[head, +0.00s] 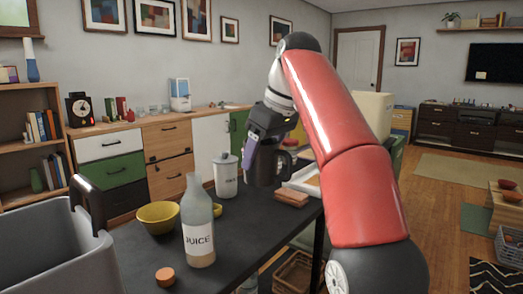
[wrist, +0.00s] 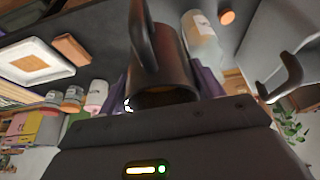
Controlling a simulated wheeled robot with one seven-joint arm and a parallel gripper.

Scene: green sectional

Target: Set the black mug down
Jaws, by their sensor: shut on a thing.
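The black mug (head: 264,168) is in my gripper (head: 262,146), over the far part of the dark table (head: 245,240). In the wrist view the mug (wrist: 163,68) fills the middle, its handle toward the upper left. Purple finger pads (wrist: 208,82) show beside it, so the gripper is shut on it. The mug appears to be above the table top; the exact gap cannot be told.
On the table are a juice bottle (head: 199,230), yellow bowl (head: 157,218), white canister (head: 226,176), brown block (head: 291,198), white tray (head: 310,180) and orange lid (head: 165,277). A grey bin (head: 45,255) stands left. The table's front middle is clear.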

